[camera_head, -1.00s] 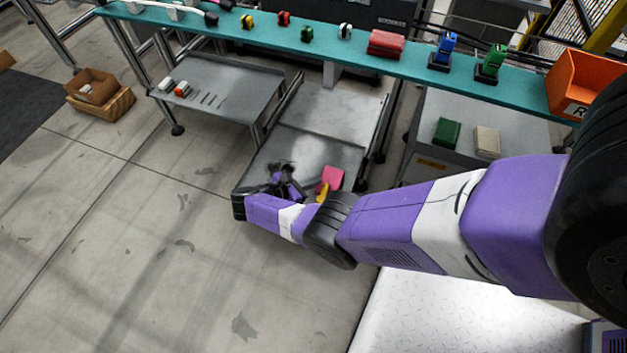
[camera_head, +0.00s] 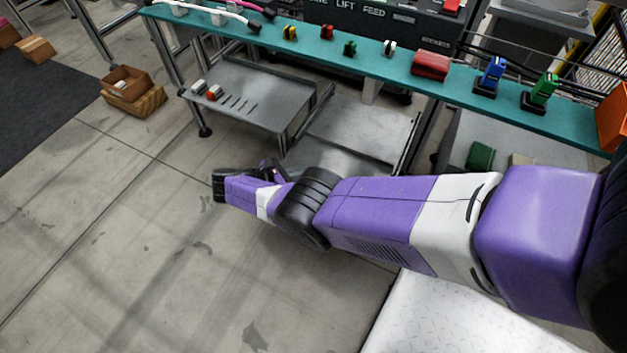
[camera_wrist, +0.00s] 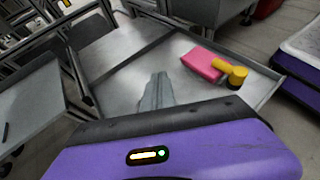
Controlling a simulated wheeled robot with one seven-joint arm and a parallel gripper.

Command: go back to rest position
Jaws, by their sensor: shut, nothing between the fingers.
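My gripper (camera_wrist: 157,91) shows in the wrist view with its fingers together and nothing between them. It is above a grey metal tray (camera_wrist: 125,78). In the head view my purple and white arm reaches left across the floor, and the gripper (camera_head: 268,170) is small and partly hidden by the wrist, in front of the low metal platform (camera_head: 360,125). No task object is in its grasp.
A pink block (camera_wrist: 203,65) and a yellow piece (camera_wrist: 232,72) lie on the tray right of my gripper. A teal shelf (camera_head: 300,47) with several small fixtures runs across the back. A grey side table (camera_head: 262,100) stands behind the arm.

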